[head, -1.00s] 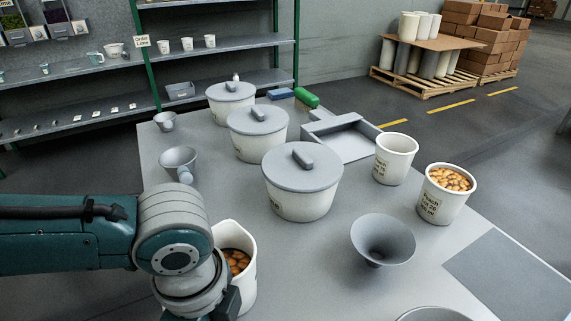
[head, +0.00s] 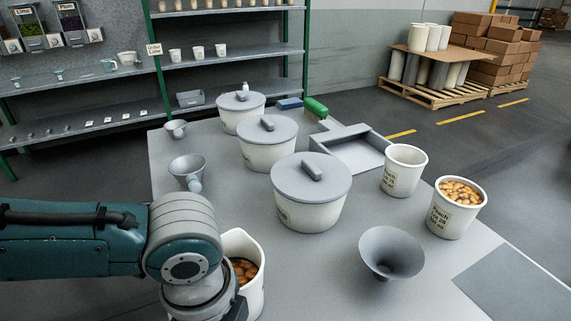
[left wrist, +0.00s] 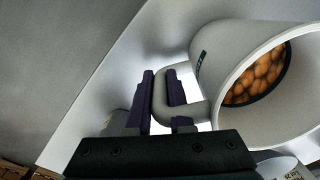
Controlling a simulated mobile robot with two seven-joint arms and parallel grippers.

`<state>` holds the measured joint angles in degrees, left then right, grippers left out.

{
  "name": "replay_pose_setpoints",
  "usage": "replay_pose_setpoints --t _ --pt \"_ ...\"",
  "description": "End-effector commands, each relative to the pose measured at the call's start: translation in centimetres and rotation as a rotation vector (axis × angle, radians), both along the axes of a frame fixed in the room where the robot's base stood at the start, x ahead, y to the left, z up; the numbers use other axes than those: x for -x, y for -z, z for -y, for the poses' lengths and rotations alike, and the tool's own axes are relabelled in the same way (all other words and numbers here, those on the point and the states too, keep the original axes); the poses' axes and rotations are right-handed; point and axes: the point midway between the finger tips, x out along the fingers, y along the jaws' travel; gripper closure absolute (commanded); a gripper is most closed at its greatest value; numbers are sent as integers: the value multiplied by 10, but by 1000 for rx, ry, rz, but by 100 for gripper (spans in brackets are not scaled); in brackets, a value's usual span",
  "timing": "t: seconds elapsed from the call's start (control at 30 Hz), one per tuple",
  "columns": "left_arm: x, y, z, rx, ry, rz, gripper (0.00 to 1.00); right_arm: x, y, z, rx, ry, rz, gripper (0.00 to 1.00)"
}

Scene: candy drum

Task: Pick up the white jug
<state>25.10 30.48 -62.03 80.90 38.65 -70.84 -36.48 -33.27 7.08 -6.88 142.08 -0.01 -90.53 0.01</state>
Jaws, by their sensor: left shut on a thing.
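The white jug (head: 246,280) stands at the front left of the table in the head view, partly hidden by my left arm. Orange-brown candies lie inside it. In the left wrist view the jug (left wrist: 212,58) shows its handle (left wrist: 160,98) between the two dark fingers of my left gripper (left wrist: 166,90). The gripper is shut on that handle. I cannot tell whether the jug touches the table. My right gripper does not show.
Lidded tubs (head: 313,217) stand in a row at the table's middle. A grey funnel (head: 391,252), an empty white cup (head: 404,170) and a candy-filled cup (head: 457,209) stand to the right. A grey tray (head: 350,148) lies behind. A grey scoop-like funnel (head: 187,170) is behind my arm.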

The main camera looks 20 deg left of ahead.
Motion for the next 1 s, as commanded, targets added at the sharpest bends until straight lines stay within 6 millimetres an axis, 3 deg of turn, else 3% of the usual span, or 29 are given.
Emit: replay_pose_setpoints --t 0.17,0.27,0.5,0.7,0.83,1.0 --pt "-1 -18 0 2 -1 3 100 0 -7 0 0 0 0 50" --pt "-2 -39 0 1 1 6 100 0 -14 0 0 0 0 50" --pt "-2 -114 0 1 1 8 100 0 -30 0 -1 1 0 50" --pt "-2 -165 0 2 2 6 100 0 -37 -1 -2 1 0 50" --pt "-1 -186 0 0 0 5 100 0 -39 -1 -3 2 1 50" --pt "-1 -198 0 0 -1 2 100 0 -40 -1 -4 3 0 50"
